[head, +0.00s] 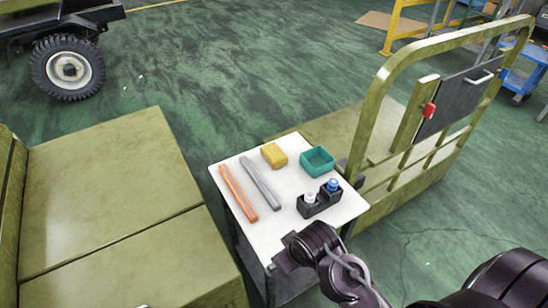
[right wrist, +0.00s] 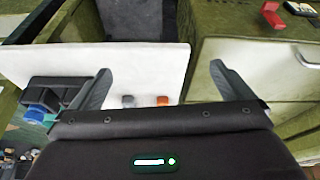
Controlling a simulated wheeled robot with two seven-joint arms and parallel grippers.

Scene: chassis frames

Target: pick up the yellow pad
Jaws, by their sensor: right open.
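The yellow pad (head: 274,155) is a small block lying on the far part of the white table top (head: 232,167), between the grey bar and the teal box. Nothing touches it. It does not show in the right wrist view. My right gripper (right wrist: 162,84) is open and empty in the right wrist view, its two dark fingers spread wide. In the head view my dark right arm reaches in from the lower right, its end near the table's front edge and well short of the pad. My left gripper is not in view.
On the table lie an orange bar (head: 238,192), a grey bar (head: 260,182), an open teal box (head: 317,161) and a black holder (head: 319,200) with white and blue-topped bottles. A green railed cart (head: 440,120) stands right, large green boxes (head: 100,190) left.

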